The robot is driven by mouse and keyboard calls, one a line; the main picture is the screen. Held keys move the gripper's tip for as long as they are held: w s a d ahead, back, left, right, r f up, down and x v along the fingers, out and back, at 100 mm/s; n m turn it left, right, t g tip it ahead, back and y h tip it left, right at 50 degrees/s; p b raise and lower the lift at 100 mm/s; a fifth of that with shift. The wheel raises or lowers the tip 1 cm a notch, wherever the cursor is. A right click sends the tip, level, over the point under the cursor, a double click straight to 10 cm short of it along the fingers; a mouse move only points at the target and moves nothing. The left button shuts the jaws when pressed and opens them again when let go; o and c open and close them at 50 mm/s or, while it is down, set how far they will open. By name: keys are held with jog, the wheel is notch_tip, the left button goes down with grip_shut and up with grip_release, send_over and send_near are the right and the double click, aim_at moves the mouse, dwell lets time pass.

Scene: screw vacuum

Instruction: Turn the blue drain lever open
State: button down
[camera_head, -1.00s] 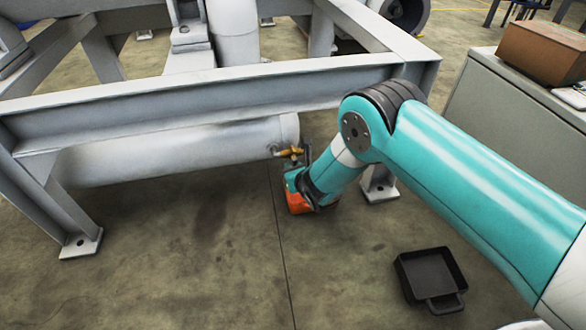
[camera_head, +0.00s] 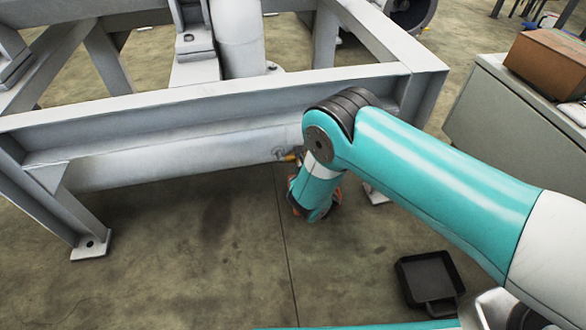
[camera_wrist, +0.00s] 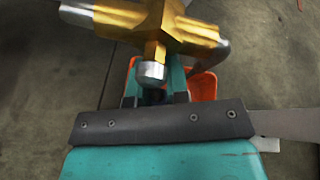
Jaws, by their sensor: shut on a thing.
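The brass drain valve (camera_head: 289,155) sits at the right end of the large grey pipe in the head view, just left of my arm. In the wrist view the valve's brass body (camera_wrist: 165,22) fills the top, with a silver nut (camera_wrist: 151,70) pointing down towards my gripper (camera_wrist: 154,94). My gripper is at the valve and shut on the lever, which is mostly hidden between the jaws. I cannot clearly separate the lever's blue from my own teal parts. In the head view my arm hides the jaws.
The grey pipe (camera_head: 190,165) runs under a heavy steel frame (camera_head: 150,128). A black tray (camera_head: 429,281) lies on the floor at the right. A grey cabinet (camera_head: 500,110) carries a brown box (camera_head: 548,62). The floor left of my arm is clear.

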jog(key=c, duration=1.1)
grip_release()
jog(key=p+v, duration=1)
jog(key=v, duration=0.7)
jog(key=shift+s, duration=0.2)
